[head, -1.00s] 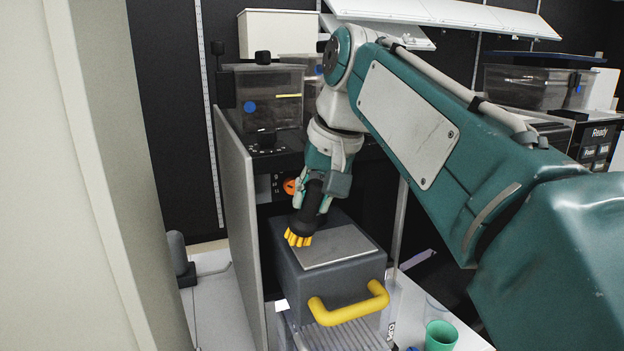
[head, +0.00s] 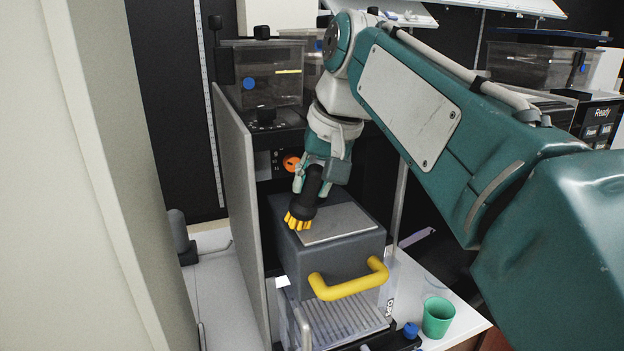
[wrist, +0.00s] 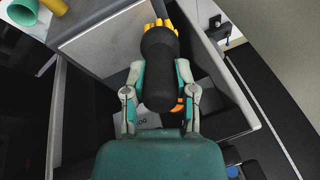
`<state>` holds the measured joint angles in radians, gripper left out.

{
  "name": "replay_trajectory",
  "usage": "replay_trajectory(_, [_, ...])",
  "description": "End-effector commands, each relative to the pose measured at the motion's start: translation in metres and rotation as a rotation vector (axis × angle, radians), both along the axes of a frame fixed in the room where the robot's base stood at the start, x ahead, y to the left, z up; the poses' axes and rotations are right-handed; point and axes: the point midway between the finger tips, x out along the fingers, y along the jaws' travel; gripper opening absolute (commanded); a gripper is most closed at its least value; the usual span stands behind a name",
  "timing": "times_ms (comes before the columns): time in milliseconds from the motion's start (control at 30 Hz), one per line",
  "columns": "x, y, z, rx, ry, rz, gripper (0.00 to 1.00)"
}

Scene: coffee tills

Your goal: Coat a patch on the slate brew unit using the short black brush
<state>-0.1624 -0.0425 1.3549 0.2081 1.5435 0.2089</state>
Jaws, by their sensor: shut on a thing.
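The slate brew unit (head: 350,257) is a dark grey box with a lighter grey square plate (head: 338,223) on top and a yellow handle (head: 348,281) at its front. My gripper (head: 322,182) is shut on the short black brush (head: 306,199), which has yellow bristles (head: 299,221). The brush is slightly tilted, its bristles down at the left part of the unit's top, beside the plate's left edge. I cannot tell for sure whether they touch. In the wrist view the brush (wrist: 159,72) lies between both fingers, its bristles at the unit's top (wrist: 110,40).
A grey side panel (head: 241,215) stands close left of the unit. A drip grate (head: 345,318) lies below the handle. A green cup (head: 438,317) and a small blue item (head: 411,330) are at the front right. The coffee machine with its hopper (head: 265,80) rises behind.

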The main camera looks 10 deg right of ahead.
Motion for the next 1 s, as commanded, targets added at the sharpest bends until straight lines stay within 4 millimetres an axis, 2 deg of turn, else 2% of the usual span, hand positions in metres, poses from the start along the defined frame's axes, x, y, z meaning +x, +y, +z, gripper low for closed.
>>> replay_trajectory(533, [0.000, -0.001, -0.008, 0.000, 0.000, -0.001, 0.00])
replay_trajectory(1000, [0.010, -0.034, -0.006, 0.000, 0.001, -0.002, 0.00])
